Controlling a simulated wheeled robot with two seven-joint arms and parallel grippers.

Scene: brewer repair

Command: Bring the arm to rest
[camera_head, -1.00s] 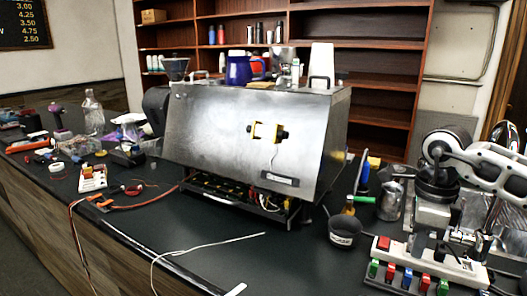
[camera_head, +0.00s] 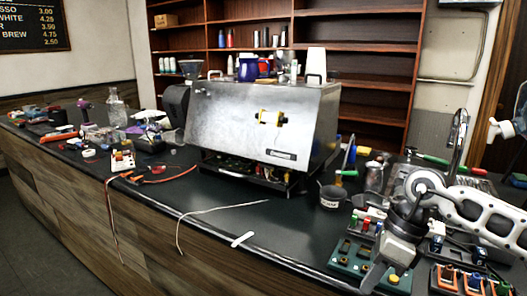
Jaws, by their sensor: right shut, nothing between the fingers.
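My right arm comes in from the right edge, over the right end of the counter. Its white links bend down to my right gripper (camera_head: 374,276). The gripper points downward, shut, with nothing seen in it, in front of a green board with coloured buttons (camera_head: 347,262). I cannot tell whether it touches the board. My left gripper is out of view. The steel brewer (camera_head: 235,123) stands on the counter to the left of the arm, with a yellow and black part on its front panel.
The dark counter (camera_head: 215,225) has bare room in front of the brewer, with loose wires over its edge. A small dark pot (camera_head: 331,196) stands between brewer and arm. A box with coloured switches (camera_head: 462,280) is at lower right. Tools crowd the left end.

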